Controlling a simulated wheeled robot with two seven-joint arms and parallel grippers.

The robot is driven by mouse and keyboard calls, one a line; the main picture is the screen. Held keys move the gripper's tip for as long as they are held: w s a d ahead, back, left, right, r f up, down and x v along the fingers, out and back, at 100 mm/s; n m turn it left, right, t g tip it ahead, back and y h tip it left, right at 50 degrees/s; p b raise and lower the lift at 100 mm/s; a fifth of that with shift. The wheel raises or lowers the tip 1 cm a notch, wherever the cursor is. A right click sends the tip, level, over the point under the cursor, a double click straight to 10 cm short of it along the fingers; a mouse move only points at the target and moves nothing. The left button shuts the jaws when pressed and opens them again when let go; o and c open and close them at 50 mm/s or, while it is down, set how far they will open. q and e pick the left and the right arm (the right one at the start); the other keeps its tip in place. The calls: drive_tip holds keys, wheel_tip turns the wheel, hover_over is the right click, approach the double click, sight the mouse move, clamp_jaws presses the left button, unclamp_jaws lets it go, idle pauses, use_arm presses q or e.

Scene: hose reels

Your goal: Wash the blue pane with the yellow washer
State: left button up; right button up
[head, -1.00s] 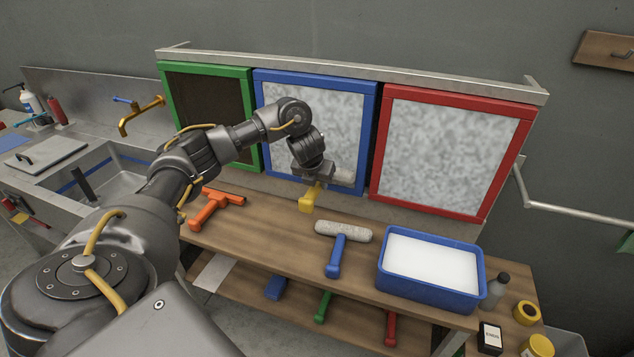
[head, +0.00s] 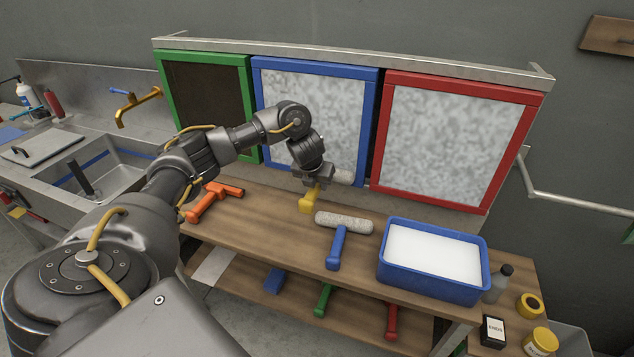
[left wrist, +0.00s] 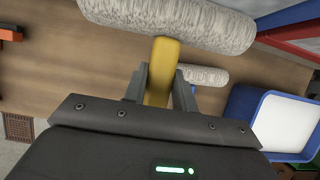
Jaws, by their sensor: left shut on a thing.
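The blue pane (head: 335,103) stands upright in a blue frame in the middle of the rack; its surface is mottled grey-white. My left gripper (head: 314,182) is in front of its lower part, shut on the handle of the yellow washer (head: 309,200). The washer's fuzzy pale roller (head: 343,176) is at the pane's lower right edge; I cannot tell whether it touches. In the left wrist view the yellow handle (left wrist: 161,75) sits between the fingers, with the roller (left wrist: 170,22) beyond. My arm hides part of the pane. The right gripper is not in view.
A green-framed dark pane (head: 207,98) and a red-framed mottled pane (head: 450,140) flank it. On the bench lie a blue-handled washer (head: 337,248), an orange tool (head: 213,200) and a blue tub of white liquid (head: 432,286). A sink (head: 105,180) is at left.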

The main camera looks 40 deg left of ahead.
sight(309, 197)
use_arm(q)
drive_tip(key=shift+s+r, duration=0.1)
drive_tip(key=shift+s+d+r+p, duration=0.15)
drive_tip(key=shift+s+p, duration=0.15)
drive_tip(key=shift+p, duration=0.2)
drive_tip(key=s+p, duration=0.1)
drive_tip(key=s+d+p, duration=0.1)
drive_tip(key=s+p, duration=0.1)
drive_tip(key=s, duration=0.1)
drive_tip(key=shift+s+d, duration=0.1)
drive_tip(key=shift+d, duration=0.15)
drive_tip(key=shift+s+d+p, duration=0.3)
drive_tip(key=shift+s+p, duration=0.2)
drive_tip(key=shift+s, duration=0.35)
drive_tip(key=shift+f, duration=0.2)
drive_tip(key=shift+w, duration=0.1)
